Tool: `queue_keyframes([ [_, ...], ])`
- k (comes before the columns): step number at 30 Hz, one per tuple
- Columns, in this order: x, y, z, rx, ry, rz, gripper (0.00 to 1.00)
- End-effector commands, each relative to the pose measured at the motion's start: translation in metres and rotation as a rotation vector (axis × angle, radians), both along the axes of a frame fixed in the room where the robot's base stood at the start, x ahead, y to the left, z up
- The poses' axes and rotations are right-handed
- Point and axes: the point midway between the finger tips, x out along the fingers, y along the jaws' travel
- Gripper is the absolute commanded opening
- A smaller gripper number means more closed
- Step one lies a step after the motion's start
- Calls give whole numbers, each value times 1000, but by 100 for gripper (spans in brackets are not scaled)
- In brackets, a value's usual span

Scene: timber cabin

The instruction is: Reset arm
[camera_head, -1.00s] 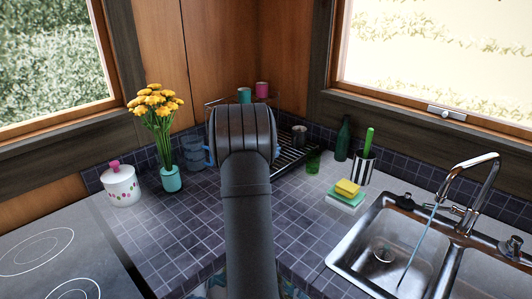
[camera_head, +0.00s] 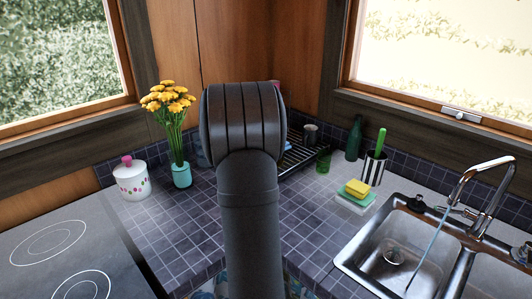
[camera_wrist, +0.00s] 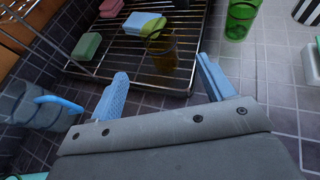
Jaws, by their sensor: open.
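In the wrist view my gripper (camera_wrist: 163,86) is open, its two pale blue fingers spread wide with nothing held between them. It points at the front edge of the dish rack (camera_wrist: 110,72). An amber glass (camera_wrist: 161,52) stands on the rack, beyond the gap between the fingers. In the head view my arm rises in the middle and hides the gripper and much of the rack (camera_head: 305,152).
A clear mug with a blue handle (camera_wrist: 40,108) is left of the fingers. A green glass (camera_wrist: 240,18) is beyond the right finger. Flowers in a teal vase (camera_head: 181,174), a white jar (camera_head: 132,181), sponges (camera_head: 356,190) and a sink (camera_head: 392,250) surround the arm. Tiled counter is clear at front.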

Motion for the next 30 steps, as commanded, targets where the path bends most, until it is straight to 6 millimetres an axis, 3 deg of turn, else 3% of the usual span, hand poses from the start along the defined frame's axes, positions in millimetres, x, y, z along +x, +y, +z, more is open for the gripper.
queue_keyframes([
  [8,15,-7,-8,0,1,-2,74],
  [28,104,-43,-52,0,2,-1,74],
  [30,103,-42,-39,1,-3,-1,74],
])
